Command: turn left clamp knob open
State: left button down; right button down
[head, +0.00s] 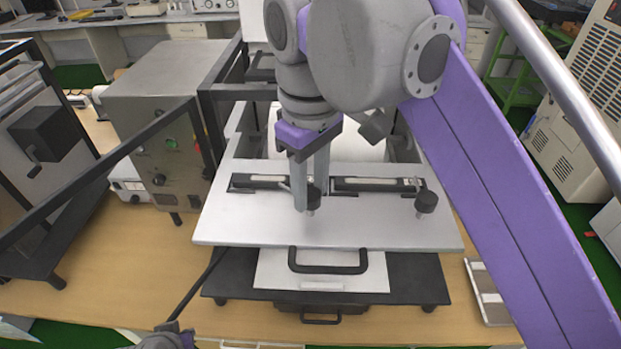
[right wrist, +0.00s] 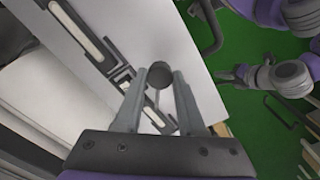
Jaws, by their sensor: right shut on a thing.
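The left clamp knob (head: 313,196) is a small black round knob on the pale metal plate (head: 225,222). My right gripper (head: 308,188) reaches down from above and is shut on this knob. In the right wrist view the dark knob (right wrist: 160,73) sits between the two grey fingertips. The right clamp knob (head: 426,201) stands apart, near the plate's right side. My left gripper (right wrist: 226,75) shows small in the right wrist view, away from the plate over the green floor. Its jaw gap is unclear.
Two dark clamp bars (head: 375,185) lie along the plate. A black handle (head: 328,262) sticks out at the front. A grey control box (head: 165,115) stands at left on the wooden table (head: 110,255). A dark frame bar (head: 95,180) crosses the left side.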

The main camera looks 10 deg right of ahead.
aim_at(309, 192)
jog(key=n, duration=0.3)
jog(key=shift+r+n+p, duration=0.1)
jog(key=shift+n+p, duration=0.2)
pick_arm(q)
jog(key=shift+w+r, duration=0.3)
jog(key=shift+r, duration=0.2)
jog(key=shift+w+r, duration=0.25)
jog(key=shift+r, duration=0.25)
pick_arm(e)
jog(key=shift+n, duration=1.9)
jog(key=c, duration=0.5)
grip_release()
pick_arm(q)
jog(key=shift+w+r+p, duration=0.35)
jog(key=shift+r+p, duration=0.3)
pick_arm(e)
notch_tip(309, 192, up, 11)
